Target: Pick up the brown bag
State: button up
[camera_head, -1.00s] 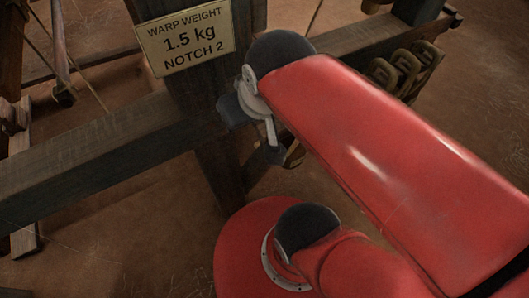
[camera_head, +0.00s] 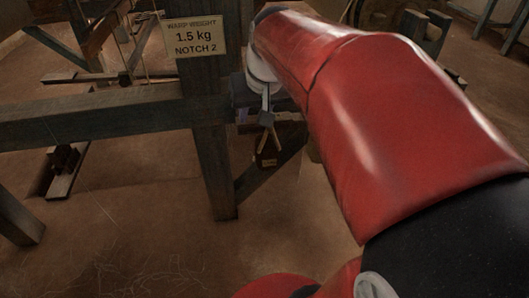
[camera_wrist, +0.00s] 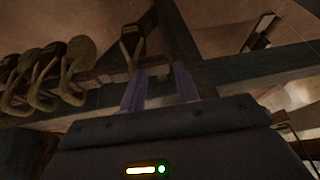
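The brown bag (camera_head: 267,157) hangs below the dark beam in the head view, dark brown with a tan strap in an inverted V and a small label. In the wrist view the brown bag (camera_wrist: 131,30) is at upper middle, its strap running down to the beam, beyond the left fingertip. My gripper (camera_wrist: 158,82) shows two purplish fingers standing apart, with no held object visible between them. In the head view my red arm hides most of the gripper; its end is just above the bag. Whether a finger touches the strap cannot be told.
A sign (camera_head: 194,37) reading "WARP WEIGHT 1.5 kg NOTCH 2" is on the dark wooden post (camera_head: 215,165). A beam (camera_head: 90,117) runs left from the post. Several looped brown items (camera_wrist: 75,70) hang left in the wrist view.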

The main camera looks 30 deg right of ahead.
jog(key=shift+m+y, duration=0.4)
jog(key=shift+m, duration=0.3)
jog(key=w+d+f, duration=0.1)
jog(key=w+d, duration=0.2)
jog(key=w+d+b, duration=0.1)
jog(key=w+d, duration=0.2)
jog(key=w+d+f, duration=0.1)
jog(key=w+d, duration=0.3)
jog(key=shift+w+f+b, duration=0.1)
jog(key=shift+f+b, duration=0.2)
jog(key=shift+b, duration=0.05)
jog(key=x, duration=0.7)
jog(key=shift+f, duration=0.25)
grip_shut()
jog(key=shift+r, duration=0.15)
